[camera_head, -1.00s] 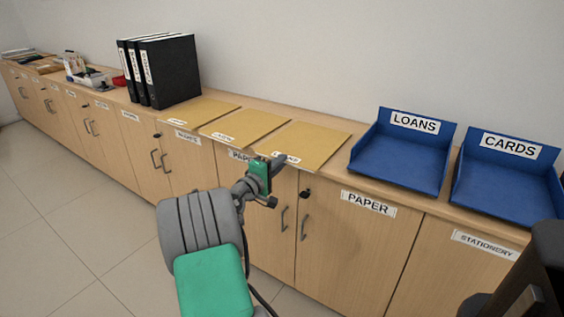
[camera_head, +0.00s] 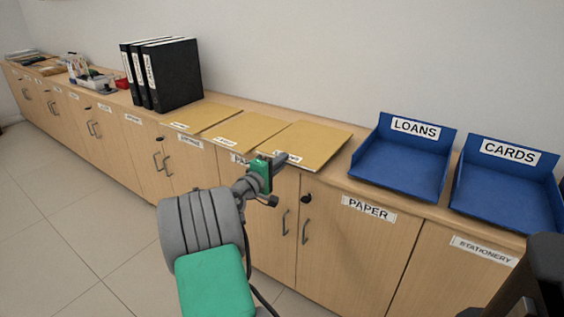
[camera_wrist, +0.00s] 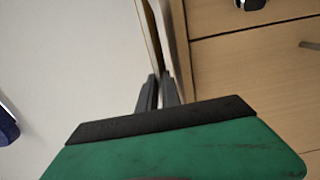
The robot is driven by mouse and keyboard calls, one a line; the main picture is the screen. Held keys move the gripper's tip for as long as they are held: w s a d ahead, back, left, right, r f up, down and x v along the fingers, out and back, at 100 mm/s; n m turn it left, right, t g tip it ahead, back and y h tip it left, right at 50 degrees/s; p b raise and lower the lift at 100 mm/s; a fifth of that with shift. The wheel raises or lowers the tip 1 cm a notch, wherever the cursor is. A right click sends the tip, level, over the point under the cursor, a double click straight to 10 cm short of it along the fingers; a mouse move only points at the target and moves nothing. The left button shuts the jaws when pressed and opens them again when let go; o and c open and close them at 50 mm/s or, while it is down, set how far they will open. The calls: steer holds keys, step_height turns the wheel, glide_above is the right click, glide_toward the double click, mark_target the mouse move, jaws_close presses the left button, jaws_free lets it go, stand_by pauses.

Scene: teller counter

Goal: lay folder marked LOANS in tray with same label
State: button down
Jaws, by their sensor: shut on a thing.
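Three tan folders lie side by side on the counter: a left folder (camera_head: 203,116), a middle folder (camera_head: 250,130) and a right folder (camera_head: 308,144). Each has a white label at its front edge, too small or too covered to read surely. My gripper (camera_head: 283,158) is at the front edge of the right folder, shut on that edge and covering part of its label. In the wrist view, the fingers (camera_wrist: 158,92) close about the folder's thin edge (camera_wrist: 150,35). The blue tray marked LOANS (camera_head: 399,170) stands empty to the right of the folders.
A second blue tray, marked CARDS (camera_head: 505,197), stands right of the LOANS tray. Black binders (camera_head: 172,75) stand upright behind the left folder. A wall runs behind the counter. Cabinet doors with handles and a PAPER label (camera_head: 368,208) are below the counter edge.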

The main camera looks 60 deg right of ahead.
steer(key=w+a+r+p, duration=0.2)
steer(key=a+r, duration=0.3)
steer(key=a, duration=0.8)
steer(key=shift+a+p, duration=0.35)
steer(key=shift+p, duration=0.4)
steer(key=shift+w, duration=0.1)
